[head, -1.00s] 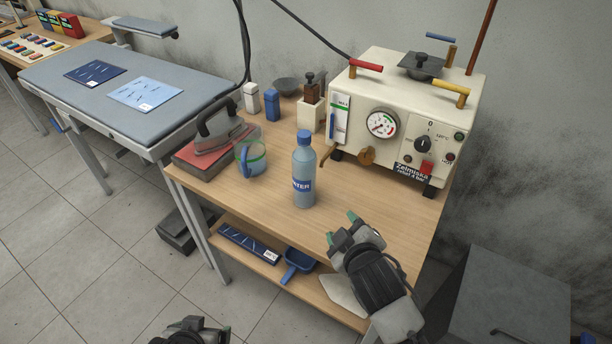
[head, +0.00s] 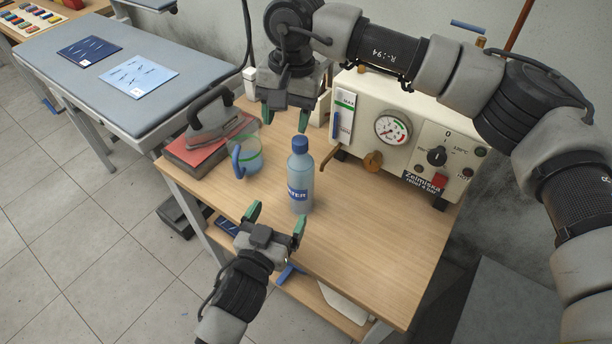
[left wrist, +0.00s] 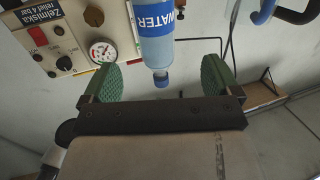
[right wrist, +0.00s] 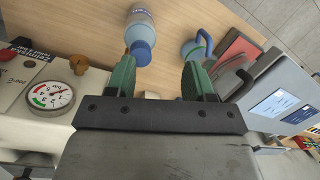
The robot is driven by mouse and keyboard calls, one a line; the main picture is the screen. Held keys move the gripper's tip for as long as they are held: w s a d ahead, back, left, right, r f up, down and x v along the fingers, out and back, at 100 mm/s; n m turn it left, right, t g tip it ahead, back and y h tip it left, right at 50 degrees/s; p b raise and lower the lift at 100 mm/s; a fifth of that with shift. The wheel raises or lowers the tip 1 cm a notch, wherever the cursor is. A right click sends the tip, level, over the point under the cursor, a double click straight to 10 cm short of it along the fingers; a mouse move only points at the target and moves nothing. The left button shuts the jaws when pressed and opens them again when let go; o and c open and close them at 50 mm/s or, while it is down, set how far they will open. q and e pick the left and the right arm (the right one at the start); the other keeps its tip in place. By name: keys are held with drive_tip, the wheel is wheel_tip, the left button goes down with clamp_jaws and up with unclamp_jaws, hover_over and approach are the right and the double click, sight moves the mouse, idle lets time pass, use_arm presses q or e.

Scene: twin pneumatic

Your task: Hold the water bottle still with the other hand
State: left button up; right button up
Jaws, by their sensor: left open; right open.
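The water bottle (head: 301,178), clear blue with a blue cap and a WATER label, stands upright on the wooden table (head: 365,238). My left gripper (head: 275,218) is open and empty, low in front of the bottle; in the left wrist view the bottle (left wrist: 154,35) shows ahead between the fingers (left wrist: 162,78). My right gripper (head: 285,122) is open and empty, above and behind the bottle with fingers pointing down. In the right wrist view the bottle (right wrist: 140,32) lies beyond the left finger, and the fingers (right wrist: 158,75) hold nothing. Neither gripper visibly touches the bottle.
A clear jug (head: 246,158) with a blue handle stands left of the bottle, beside an iron (head: 212,130) on a red pad. The cream machine (head: 400,128) with a gauge stands behind right. The table's right front is clear.

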sight(296, 186)
drive_tip(key=shift+w+d+r+h, duration=0.25)
drive_tip(key=shift+w+d+r, duration=0.05)
drive_tip(key=shift+d, duration=0.2)
drive_tip(key=shift+w+d+r+h, duration=0.25)
drive_tip(key=shift+d+r, duration=0.05)
drive_tip(key=shift+d, duration=0.15)
drive_tip(key=shift+d+r+t, duration=0.2)
drive_tip(key=shift+t, duration=0.1)
drive_tip(key=shift+h, duration=0.3)
use_arm(q)
drive_tip(key=x, duration=0.7)
drive_tip(key=r+x, duration=0.1)
drive_tip(key=x, duration=0.3)
drive_tip(key=shift+s+d, duration=0.1)
drive_tip(key=shift+d, duration=0.2)
drive_tip(key=shift+c, duration=0.3)
